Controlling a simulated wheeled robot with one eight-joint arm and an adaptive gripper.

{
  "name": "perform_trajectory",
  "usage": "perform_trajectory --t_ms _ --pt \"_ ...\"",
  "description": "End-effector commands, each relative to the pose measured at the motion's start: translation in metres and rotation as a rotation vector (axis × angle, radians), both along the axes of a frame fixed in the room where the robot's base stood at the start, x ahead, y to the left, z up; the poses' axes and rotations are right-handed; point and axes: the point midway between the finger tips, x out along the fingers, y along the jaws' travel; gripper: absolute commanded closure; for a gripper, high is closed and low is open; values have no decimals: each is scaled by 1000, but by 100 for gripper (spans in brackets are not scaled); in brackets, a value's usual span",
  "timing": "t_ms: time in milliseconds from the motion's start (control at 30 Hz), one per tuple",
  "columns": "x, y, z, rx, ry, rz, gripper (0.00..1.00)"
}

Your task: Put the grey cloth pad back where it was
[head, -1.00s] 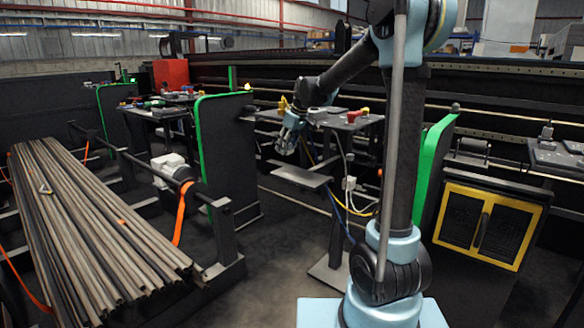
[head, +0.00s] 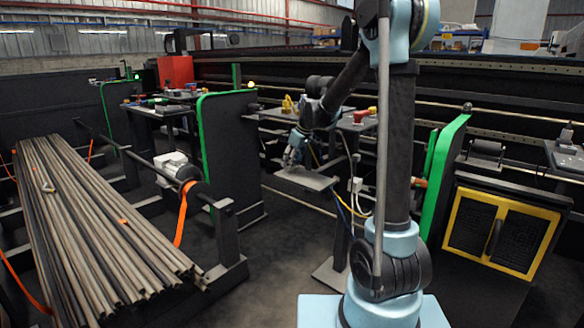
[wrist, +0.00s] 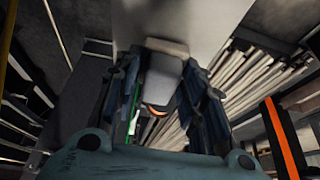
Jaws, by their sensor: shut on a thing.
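My gripper (head: 292,158) hangs at the end of my arm, just over a small grey shelf (head: 320,182) on the stand in the middle of the head view. In the wrist view my gripper (wrist: 163,75) has its two dark fingers on either side of a pale grey piece, which looks like the grey cloth pad (wrist: 166,62). The fingers are shut on it. The pad is too small to make out in the head view, and I cannot tell whether it touches the shelf.
A worktable (head: 345,122) with yellow and red items stands behind the shelf. A green-edged black panel (head: 228,145) is to its left, and a bundle of long tubes (head: 95,225) lies at the far left. A yellow-framed cabinet (head: 500,232) stands at right. Cables hang by the stand.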

Motion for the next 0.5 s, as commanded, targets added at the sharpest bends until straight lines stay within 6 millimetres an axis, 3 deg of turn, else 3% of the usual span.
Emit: perform_trajectory --t_ms 133,500 --pt "0 0 -14 0 0 0 88" --pt "0 0 -18 0 0 1 88"
